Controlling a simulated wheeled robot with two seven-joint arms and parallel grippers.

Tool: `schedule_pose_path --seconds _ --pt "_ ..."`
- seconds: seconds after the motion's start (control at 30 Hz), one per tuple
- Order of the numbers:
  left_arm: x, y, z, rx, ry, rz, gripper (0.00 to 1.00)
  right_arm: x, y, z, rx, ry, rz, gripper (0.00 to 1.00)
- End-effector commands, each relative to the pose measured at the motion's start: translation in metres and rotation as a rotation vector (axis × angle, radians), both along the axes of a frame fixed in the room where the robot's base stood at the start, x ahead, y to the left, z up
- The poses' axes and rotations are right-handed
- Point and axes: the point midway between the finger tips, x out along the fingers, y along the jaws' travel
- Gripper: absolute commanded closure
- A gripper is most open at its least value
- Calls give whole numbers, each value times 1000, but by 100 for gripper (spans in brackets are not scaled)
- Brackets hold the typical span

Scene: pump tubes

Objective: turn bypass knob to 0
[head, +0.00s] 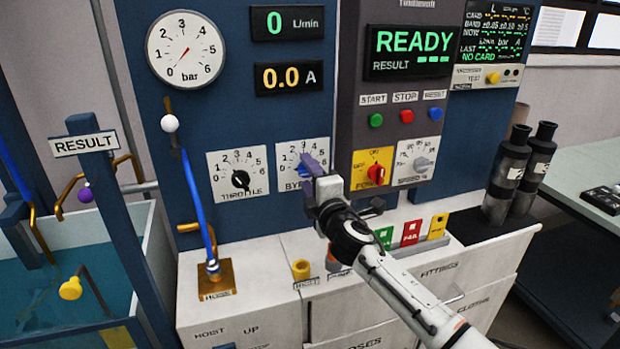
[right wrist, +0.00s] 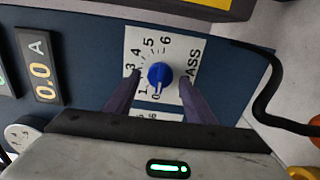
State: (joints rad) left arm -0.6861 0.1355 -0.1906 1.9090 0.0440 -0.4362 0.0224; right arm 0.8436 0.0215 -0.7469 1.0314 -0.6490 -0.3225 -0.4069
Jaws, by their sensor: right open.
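The bypass knob (right wrist: 160,75) is a round blue knob on a white dial plate (right wrist: 185,50) numbered 0 to 6, seen in the right wrist view. My right gripper (right wrist: 159,100) is open, with one purple finger on each side of the knob and visible gaps between. In the head view my right gripper (head: 314,165) is in front of the bypass dial plate (head: 287,153) and mostly hides the knob. My left gripper is not in view.
The black throttle knob (head: 240,179) is left of the bypass dial. The red power knob (head: 376,173) and grey speed knob (head: 422,164) are close on the right. A blue hose (head: 193,195) hangs at left. A white bench (head: 260,265) juts out below.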

Motion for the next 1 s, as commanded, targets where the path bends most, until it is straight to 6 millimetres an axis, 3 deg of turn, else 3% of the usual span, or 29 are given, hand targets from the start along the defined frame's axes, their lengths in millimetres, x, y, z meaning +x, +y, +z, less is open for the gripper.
schedule_pose_path --seconds 0.27,0.7,1.0 --pt "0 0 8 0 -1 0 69 -20 -8 1 0 0 0 50" --pt "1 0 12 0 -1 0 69 -85 -28 -1 -1 1 0 50" --pt "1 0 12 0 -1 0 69 -98 -32 -1 -1 1 -1 50"
